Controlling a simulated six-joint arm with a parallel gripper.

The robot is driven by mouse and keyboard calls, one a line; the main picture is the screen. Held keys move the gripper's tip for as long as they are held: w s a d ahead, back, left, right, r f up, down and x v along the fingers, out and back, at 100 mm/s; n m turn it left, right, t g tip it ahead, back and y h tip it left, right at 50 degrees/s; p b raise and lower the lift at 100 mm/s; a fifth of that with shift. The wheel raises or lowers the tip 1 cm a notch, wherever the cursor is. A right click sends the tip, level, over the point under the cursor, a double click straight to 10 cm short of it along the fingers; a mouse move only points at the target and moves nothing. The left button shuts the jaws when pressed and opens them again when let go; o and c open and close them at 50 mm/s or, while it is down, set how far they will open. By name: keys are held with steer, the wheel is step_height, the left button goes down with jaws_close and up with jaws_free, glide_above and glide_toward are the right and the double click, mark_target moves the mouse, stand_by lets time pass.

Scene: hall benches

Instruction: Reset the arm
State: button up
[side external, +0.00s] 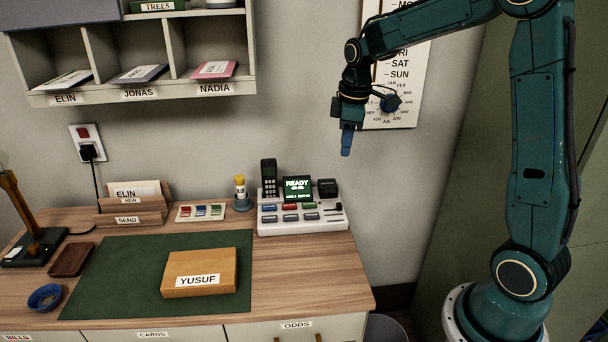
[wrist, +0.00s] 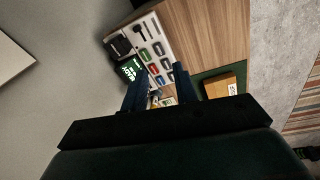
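My gripper (side external: 346,144) hangs in the air at the upper right in the side view, pointing down, in front of the wall chart and above the desk's right end. In the wrist view its two dark blue fingers (wrist: 159,72) stand apart with nothing held between them. My arm is raised and bent, well clear of the desk. The white desk console (side external: 302,218) with a READY screen (side external: 297,189) is below and left of my gripper; it also shows beyond the fingers in the wrist view (wrist: 160,37).
A YUSUF parcel (side external: 200,273) lies on the green mat (side external: 110,270). Pigeonholes (side external: 144,97) hang above. The desk's front right is bare.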

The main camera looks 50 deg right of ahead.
steer(key=s+a+r+m+t, duration=0.2)
steer(key=s+a+r+m, duration=0.1)
steer(key=s+a+r, duration=0.6)
steer(key=s+a+f+m+t, duration=0.1)
steer(key=s+a, duration=0.1)
steer(key=s, duration=0.4)
steer(key=s+a+f+m+t, duration=0.1)
steer(key=s+a+f+m, duration=0.1)
steer(key=s, duration=0.5)
steer(key=shift+s+a+m+y, duration=0.3)
